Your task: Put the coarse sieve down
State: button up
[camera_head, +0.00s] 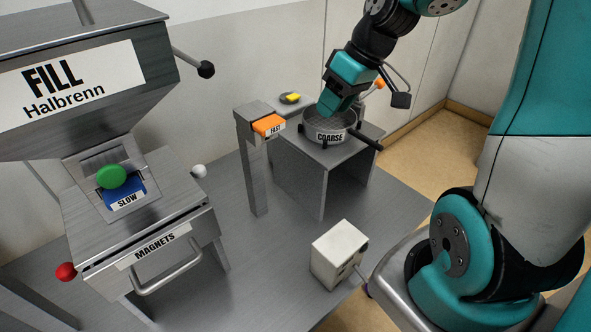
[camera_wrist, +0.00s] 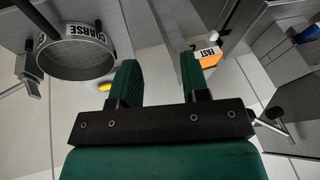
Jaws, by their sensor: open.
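The coarse sieve (camera_head: 345,127), a round grey pan with a mesh and a COARSE label, sits on the grey stand (camera_head: 295,165) in the head view, with a dark handle toward the right. In the wrist view the sieve (camera_wrist: 75,62) is at the upper left, to the left of my fingers. My gripper (camera_head: 328,110) overlaps the sieve's back rim in the head view. In the wrist view my gripper (camera_wrist: 160,78) has its two green fingers apart with nothing between them. The gap between fingers and sieve is hard to judge in the head view.
An orange FAST block (camera_head: 268,125) tops a post left of the sieve. A yellow piece (camera_head: 292,97) lies behind. The hopper machine (camera_head: 80,85) with the MAGNETS drawer (camera_head: 150,243) stands left. A white box (camera_head: 338,252) is in front. Floor between them is clear.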

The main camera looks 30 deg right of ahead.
jog(key=s+a+r+n+g, duration=0.1)
jog(key=s+a+n, duration=0.1)
jog(key=s+a, duration=0.6)
jog(key=s+a+r+n+g, duration=0.1)
jog(key=s+a+r, duration=0.1)
jog(key=s+a, duration=0.6)
jog(key=a, duration=0.4)
jog(key=shift+r+n+g, duration=0.3)
jog(key=shift+n+g, duration=0.1)
jog(key=shift+a, duration=0.1)
